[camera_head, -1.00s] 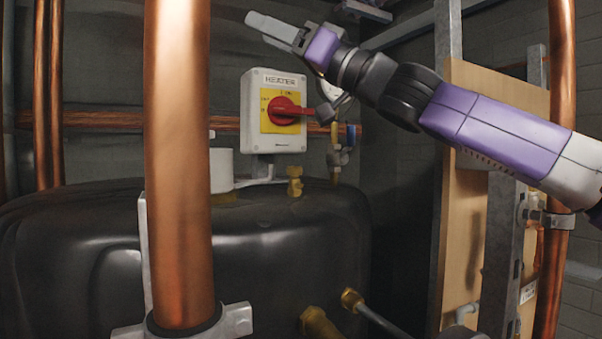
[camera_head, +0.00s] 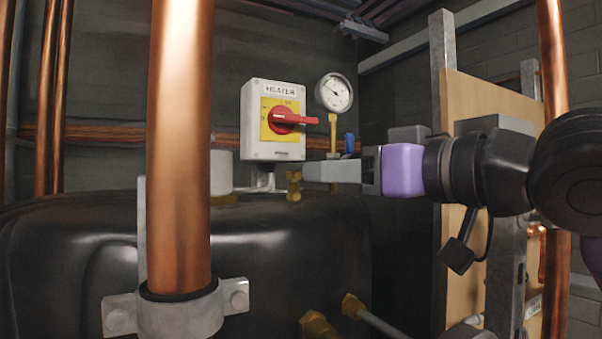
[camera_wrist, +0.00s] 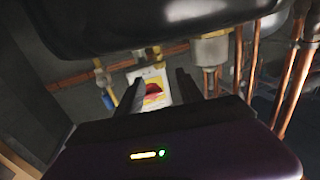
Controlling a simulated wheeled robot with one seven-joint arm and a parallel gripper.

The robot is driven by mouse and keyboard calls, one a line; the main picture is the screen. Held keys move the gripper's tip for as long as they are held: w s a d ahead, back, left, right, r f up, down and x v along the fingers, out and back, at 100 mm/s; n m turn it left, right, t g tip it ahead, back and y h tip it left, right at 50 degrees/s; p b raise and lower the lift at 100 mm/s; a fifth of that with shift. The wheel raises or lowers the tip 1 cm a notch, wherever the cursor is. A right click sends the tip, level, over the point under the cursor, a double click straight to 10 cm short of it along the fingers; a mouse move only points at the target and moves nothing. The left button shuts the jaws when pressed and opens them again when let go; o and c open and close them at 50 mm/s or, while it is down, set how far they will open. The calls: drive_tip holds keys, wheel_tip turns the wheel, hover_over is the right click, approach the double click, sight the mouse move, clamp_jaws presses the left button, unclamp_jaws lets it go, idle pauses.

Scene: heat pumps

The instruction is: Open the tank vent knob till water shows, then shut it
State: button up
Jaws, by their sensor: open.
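The black tank (camera_head: 70,255) fills the lower left of the head view. A small brass fitting (camera_head: 294,186), which looks like the vent knob, stands on its top below the heater switch. My gripper (camera_head: 306,172) comes in level from the right, its fingertips beside or in front of that fitting. I cannot tell whether they touch it. In the wrist view, which is upside down, my gripper (camera_wrist: 159,77) has its two fingers apart with nothing seen held between them. The tank (camera_wrist: 130,25) is along the top there. No water shows.
The heater switch box (camera_head: 273,120) with a red handle is just above my gripper. A pressure gauge (camera_head: 334,92) and a blue-handled valve (camera_head: 349,143) stand behind it. A thick copper pipe (camera_head: 180,150) rises in front of the tank. A wooden board (camera_head: 490,95) is at right.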

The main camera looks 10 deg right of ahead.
sight(299, 172)
drive_tip(key=p+x, duration=0.2)
drive_tip(key=x, duration=0.5)
clamp_jaws()
